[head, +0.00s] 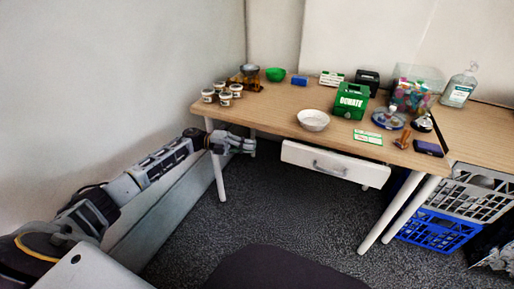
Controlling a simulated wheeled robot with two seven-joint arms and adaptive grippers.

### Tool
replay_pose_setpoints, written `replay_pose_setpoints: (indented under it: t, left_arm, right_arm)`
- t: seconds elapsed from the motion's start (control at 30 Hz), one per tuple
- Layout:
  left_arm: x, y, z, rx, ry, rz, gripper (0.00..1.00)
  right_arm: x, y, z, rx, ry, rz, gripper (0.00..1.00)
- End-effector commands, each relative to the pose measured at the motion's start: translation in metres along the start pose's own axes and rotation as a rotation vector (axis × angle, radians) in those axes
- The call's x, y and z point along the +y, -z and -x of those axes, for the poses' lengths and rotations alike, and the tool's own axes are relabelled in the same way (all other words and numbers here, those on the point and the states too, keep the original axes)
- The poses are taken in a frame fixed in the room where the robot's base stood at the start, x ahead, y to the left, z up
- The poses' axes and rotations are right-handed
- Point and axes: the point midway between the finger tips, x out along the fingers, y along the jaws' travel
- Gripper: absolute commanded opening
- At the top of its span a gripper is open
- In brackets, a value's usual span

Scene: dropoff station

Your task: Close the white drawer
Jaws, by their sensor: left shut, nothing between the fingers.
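The white drawer (335,164) hangs under the front of the wooden table, with a grey handle (330,169) on its front. The drawer's front stands in view below the table edge; how far it is pulled out is hard to tell. My left gripper (252,147) is shut and empty, to the left of the drawer and apart from it, just below the table's front edge. My left arm reaches in from the lower left. My right gripper is not in view.
The wooden table (270,113) carries several jars, a white bowl (313,120), a green donate box (350,101) and a clear bin (415,88). White table legs (390,216) and crates, one blue (437,231), stand at right. A dark seat (280,270) is in front.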

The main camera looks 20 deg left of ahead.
Motion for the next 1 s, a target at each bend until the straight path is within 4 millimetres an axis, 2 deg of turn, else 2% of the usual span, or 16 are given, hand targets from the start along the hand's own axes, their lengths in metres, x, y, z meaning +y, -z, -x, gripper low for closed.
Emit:
replay_pose_setpoints:
  t: [0.37,0.47,0.63,0.83,1.0]
  left_arm:
    - [0.000,0.000,0.005,-0.001,0.000,0.000,0.00]
    - [0.000,0.000,0.005,-0.001,0.000,0.000,0.09]
    - [0.000,0.000,0.005,-0.001,0.000,0.000,0.31]
    - [0.009,0.005,0.006,0.000,-0.005,0.020,0.32]
    - [0.033,0.020,0.009,0.001,-0.015,0.074,0.32]
  right_arm:
    - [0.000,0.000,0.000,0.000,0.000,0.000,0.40]
    - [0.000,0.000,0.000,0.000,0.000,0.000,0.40]
    - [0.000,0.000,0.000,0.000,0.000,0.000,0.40]
    - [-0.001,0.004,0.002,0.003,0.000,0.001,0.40]
    - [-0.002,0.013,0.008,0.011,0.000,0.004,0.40]
